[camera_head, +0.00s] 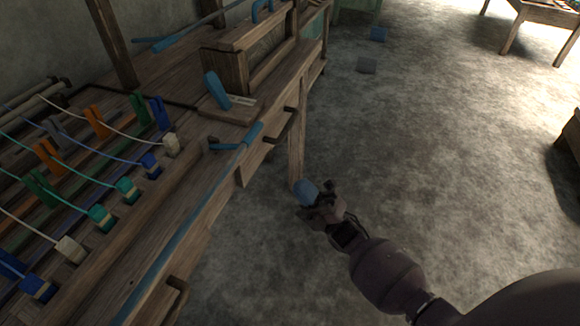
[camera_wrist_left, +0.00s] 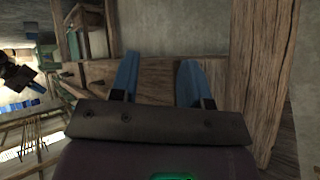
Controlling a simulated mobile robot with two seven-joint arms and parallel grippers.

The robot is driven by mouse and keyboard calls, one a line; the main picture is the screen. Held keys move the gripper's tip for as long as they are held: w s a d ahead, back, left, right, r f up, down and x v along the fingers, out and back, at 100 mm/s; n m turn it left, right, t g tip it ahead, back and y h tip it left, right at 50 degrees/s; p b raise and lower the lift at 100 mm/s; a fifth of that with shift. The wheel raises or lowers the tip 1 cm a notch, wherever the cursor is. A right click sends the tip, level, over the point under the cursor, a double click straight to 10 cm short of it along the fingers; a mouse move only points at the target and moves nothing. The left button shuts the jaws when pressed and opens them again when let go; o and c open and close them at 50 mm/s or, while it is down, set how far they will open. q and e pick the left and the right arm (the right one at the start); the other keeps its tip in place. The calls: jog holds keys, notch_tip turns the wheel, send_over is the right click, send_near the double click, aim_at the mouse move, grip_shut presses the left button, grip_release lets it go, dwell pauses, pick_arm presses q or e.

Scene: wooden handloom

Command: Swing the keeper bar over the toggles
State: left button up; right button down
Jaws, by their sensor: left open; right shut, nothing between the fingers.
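A long thin bar with worn blue paint, which looks like the keeper bar (camera_head: 181,234), lies along the loom's front edge. Its far end has a brighter blue grip (camera_head: 252,133). A row of coloured blocks on cords, apparently the toggles (camera_head: 101,217), sits left of the bar, which is beside them, not over them. My right gripper (camera_head: 305,193) is shut and empty, out over the floor to the right of the loom, apart from the bar. My left gripper (camera_wrist_left: 157,78) is open in the left wrist view, its blue fingers before a wooden surface; it is outside the head view.
Upright coloured pegs (camera_head: 96,121) stand behind the blocks. A blue lever (camera_head: 216,90) rises from a wooden block near the loom's far end. A dark bracket (camera_head: 287,121) juts from the front rail. The floor (camera_head: 410,150) to the right is mostly clear.

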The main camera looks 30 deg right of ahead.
jog(key=x, duration=1.3)
